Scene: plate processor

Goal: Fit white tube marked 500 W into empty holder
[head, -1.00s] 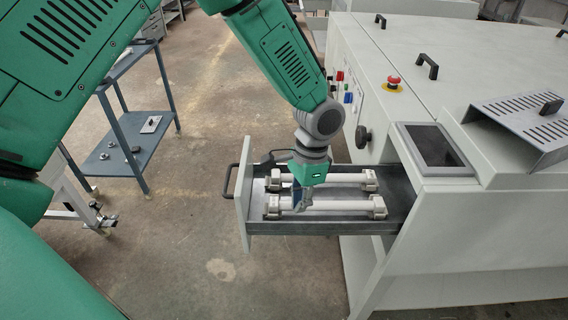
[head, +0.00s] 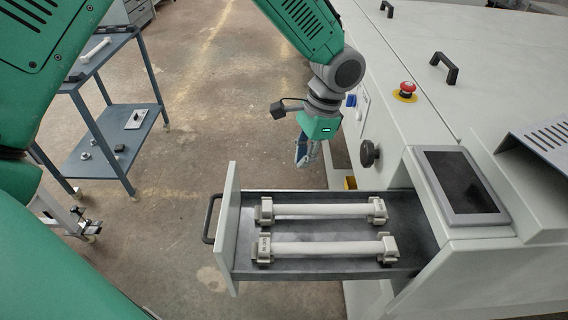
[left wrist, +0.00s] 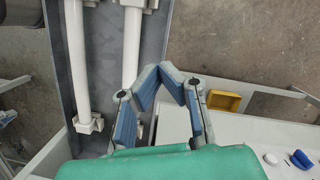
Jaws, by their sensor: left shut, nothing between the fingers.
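Two white tubes lie in the open drawer (head: 228,228), parallel to each other. The near tube (head: 320,247) and the far tube (head: 320,211) each have a pale holder at both ends, and neither holder pair shows empty. My left gripper (head: 302,162) is shut and empty, in the air behind the drawer's far side, apart from the tubes. My right gripper is not in view.
A blue cart (head: 150,105) at the left carries another white tube (head: 95,50) on top and small parts below. The white machine (head: 430,90) stands at the right with a knob (head: 369,153), a red emergency button (head: 404,92) and a screen (head: 460,185). A yellow bin (left wrist: 223,101) is near the gripper.

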